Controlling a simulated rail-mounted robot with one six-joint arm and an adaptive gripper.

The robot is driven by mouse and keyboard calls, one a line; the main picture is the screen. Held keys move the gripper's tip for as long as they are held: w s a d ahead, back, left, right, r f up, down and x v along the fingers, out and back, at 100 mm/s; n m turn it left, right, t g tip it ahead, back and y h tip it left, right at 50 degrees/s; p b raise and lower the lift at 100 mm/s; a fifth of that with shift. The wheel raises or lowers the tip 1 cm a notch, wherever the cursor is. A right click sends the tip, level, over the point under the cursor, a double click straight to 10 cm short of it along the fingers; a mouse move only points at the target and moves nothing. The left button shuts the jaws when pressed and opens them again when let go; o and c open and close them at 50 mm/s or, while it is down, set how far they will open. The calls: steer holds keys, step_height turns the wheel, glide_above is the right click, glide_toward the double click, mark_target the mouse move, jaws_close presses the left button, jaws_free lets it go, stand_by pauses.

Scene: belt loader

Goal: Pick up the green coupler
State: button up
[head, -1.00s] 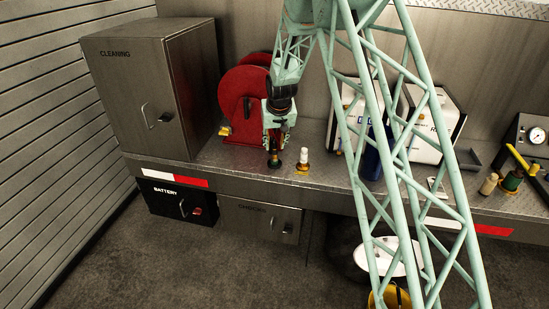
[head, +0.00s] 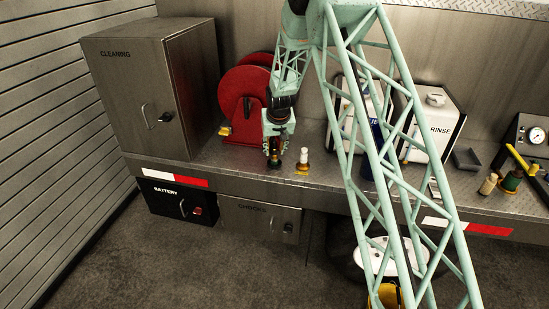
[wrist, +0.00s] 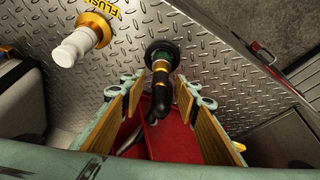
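The green coupler (wrist: 161,62) is a dark upright piece with a green band and a brass ring, standing on the metal deck. In the head view the coupler (head: 274,164) stands near the deck's front edge, its upper part hidden by my gripper (head: 275,148). In the wrist view my gripper (wrist: 160,92) is open, its tan-padded fingers on either side of the coupler's black upper end. Gaps show on both sides, so the fingers appear not to touch it.
A white coupler with a brass base (head: 303,157) stands close to the right. A red reel (head: 238,120) is behind on the left. A grey cleaning cabinet (head: 135,95) stands further left. A white rinse box (head: 437,125) and several small fittings are to the right.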

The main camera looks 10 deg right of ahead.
jaws_close()
stand_by(0.3)
steer(key=shift+r, duration=0.2)
steer(key=shift+r, duration=1.55)
steer(key=s+r+b, duration=0.1)
steer(key=s+b, duration=0.1)
steer(key=s, duration=1.4)
steer(key=shift+r, duration=0.25)
